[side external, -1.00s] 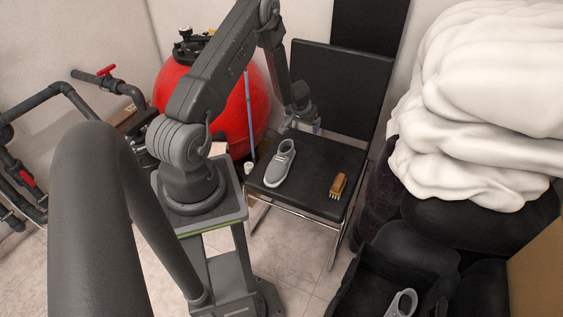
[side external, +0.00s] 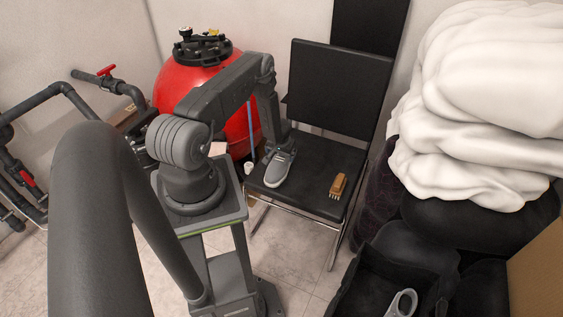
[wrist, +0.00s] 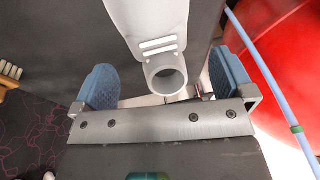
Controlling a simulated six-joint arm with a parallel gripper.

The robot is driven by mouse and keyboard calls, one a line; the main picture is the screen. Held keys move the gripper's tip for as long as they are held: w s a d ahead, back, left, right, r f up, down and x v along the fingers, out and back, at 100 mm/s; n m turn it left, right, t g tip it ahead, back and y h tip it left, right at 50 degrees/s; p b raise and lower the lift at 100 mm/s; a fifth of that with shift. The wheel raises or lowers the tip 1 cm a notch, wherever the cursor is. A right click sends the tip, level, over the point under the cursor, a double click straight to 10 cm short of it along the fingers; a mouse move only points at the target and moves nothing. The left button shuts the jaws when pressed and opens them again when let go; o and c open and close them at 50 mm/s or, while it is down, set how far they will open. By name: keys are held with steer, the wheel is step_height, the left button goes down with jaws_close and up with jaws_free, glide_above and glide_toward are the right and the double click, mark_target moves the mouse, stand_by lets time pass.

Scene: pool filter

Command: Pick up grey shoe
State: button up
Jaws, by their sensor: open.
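The grey shoe (side external: 276,172) lies sole down on the black seat of a chair (side external: 312,160), with its toe toward the front. In the side view my gripper (side external: 277,148) is low over the shoe's heel end and hides part of it. In the wrist view the shoe (wrist: 150,22) shows pale, with its round ankle opening at the heel. The blue finger pads of my gripper (wrist: 164,82) stand apart on either side of the heel, with gaps to it. The gripper is open and holds nothing.
A brown brush (side external: 339,184) lies on the seat to the shoe's right. A red tank (side external: 192,72) and a thin blue pole (wrist: 265,65) stand close on the other side. Another light shoe (side external: 402,303) sits in a black container at the lower right.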

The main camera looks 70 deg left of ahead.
mark_target(281, 158)
steer(key=shift+x, duration=2.55)
steer(key=shift+w+d, duration=0.15)
steer(key=shift+c, duration=0.3)
steer(key=c, duration=0.8)
steer(key=shift+c, duration=0.2)
